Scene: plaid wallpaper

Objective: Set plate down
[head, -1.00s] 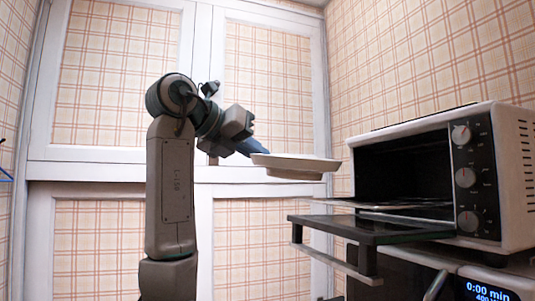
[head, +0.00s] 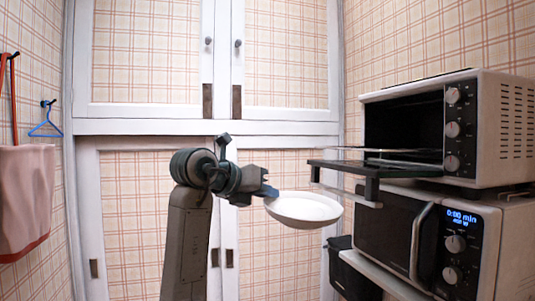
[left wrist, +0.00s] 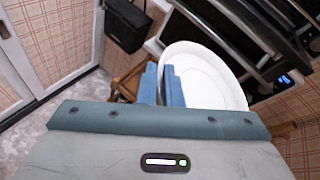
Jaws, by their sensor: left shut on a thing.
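A white plate (head: 304,209) is held in the air in front of the ovens, its upper face tilted toward the head camera. My left gripper (head: 271,191) is shut on the plate's left rim. In the left wrist view the plate (left wrist: 208,75) lies at the blue fingertips (left wrist: 163,82), with its rim between them. My right gripper is in neither view.
A toaster oven (head: 485,125) with its door (head: 345,167) folded down stands on a microwave (head: 490,240) at the right. The plate is close to this door. A black bin (head: 350,275) stands low beside the microwave. White cupboards (head: 215,125) are behind. A pink bag (head: 25,195) hangs left.

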